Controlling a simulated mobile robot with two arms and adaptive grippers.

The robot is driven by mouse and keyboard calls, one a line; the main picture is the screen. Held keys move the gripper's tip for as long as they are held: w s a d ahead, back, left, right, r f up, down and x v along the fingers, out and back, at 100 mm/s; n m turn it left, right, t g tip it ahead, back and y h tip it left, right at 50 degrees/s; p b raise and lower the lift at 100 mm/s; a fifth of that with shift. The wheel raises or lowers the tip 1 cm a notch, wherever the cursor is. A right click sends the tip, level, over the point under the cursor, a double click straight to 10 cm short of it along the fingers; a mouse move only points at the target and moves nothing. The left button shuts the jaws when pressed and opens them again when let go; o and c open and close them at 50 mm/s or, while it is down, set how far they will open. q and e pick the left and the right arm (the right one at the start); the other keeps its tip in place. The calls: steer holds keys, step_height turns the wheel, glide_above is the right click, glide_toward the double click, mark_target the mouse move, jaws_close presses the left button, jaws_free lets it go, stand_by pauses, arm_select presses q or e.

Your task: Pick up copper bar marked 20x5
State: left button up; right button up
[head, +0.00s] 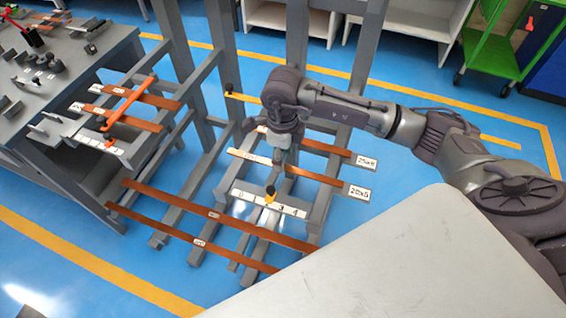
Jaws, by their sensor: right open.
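The copper bar marked 20x5 (315,176) lies across the arms of the grey rack, with its white label (359,193) at its right end. A second copper bar (325,148) lies behind it, with its own label (366,162). My right gripper (279,158) points down from above, with its open fingers over or at the 20x5 bar near its middle. I cannot tell whether they touch the bar. The gripper hides part of both bars. My left gripper is out of view.
Two long copper bars (205,211) lie lower on the rack. A white numbered strip (293,210) with a yellow-and-black part (270,194) stands in front. Rack posts (296,45) rise close to my gripper. Left are more bars with an orange handle (130,98), and a grey workbench (72,72).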

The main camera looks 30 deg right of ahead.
step_height(320, 180, down, 3)
steer(key=shift+d+r, duration=0.1)
steer(key=shift+r, duration=0.1)
steer(key=c, duration=0.7)
jaws_close()
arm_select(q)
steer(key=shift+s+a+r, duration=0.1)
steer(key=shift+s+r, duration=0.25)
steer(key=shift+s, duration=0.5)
